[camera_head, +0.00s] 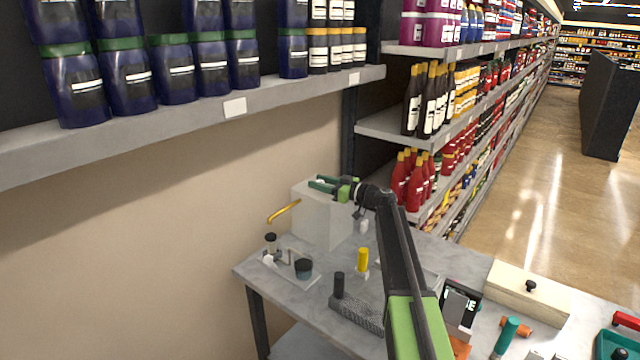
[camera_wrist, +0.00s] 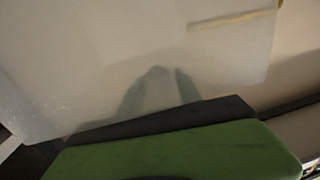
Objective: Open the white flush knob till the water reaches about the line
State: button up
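A translucent whitish tank (camera_head: 318,222) stands at the back of the grey table against the wall. A yellow tube (camera_head: 284,211) sticks out from its left side. A small white piece (camera_head: 364,226) shows at the tank's right side; I cannot tell whether it is the white flush knob. No water level or line can be made out. My gripper (camera_head: 322,185), green and black, is at the tank's top, its fingers apart with nothing seen between them. In the wrist view the pale tank wall (camera_wrist: 90,60) fills most of the picture, close to a green finger.
A yellow cylinder (camera_head: 363,259) and a black cylinder (camera_head: 338,285) stand in front. A wooden box (camera_head: 527,292) is at right. A loaded shelf (camera_head: 250,108) overhangs the back left.

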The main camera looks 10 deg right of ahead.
grip_shut()
jog(key=shift+s, duration=0.1)
jog(key=m+t+h, duration=0.2)
jog(key=t+h, duration=0.1)
jog(key=shift+s+a+m, duration=0.15)
jog(key=shift+m, duration=0.25)
jog(key=m+t+h, duration=0.1)
jog(key=m+h, duration=0.1)
jog(key=h, duration=0.2)
jog(key=m+t+h, duration=0.2)
jog(key=m+h, duration=0.1)
jog(key=h, duration=0.1)
jog(key=m+h, duration=0.4)
jog(key=h, duration=0.1)
jog(key=m+h, duration=0.1)
jog(key=h, duration=0.2)
jog(key=shift+w+m+g, duration=0.3)
jog(key=shift+m+g, duration=0.1)
jog(key=shift+m+g+h, duration=1)
jog(key=shift+m+h, duration=0.5)
jog(key=shift+h, duration=0.8)
jog(key=shift+m+g+h, duration=0.3)
jog(key=shift+h, duration=0.1)
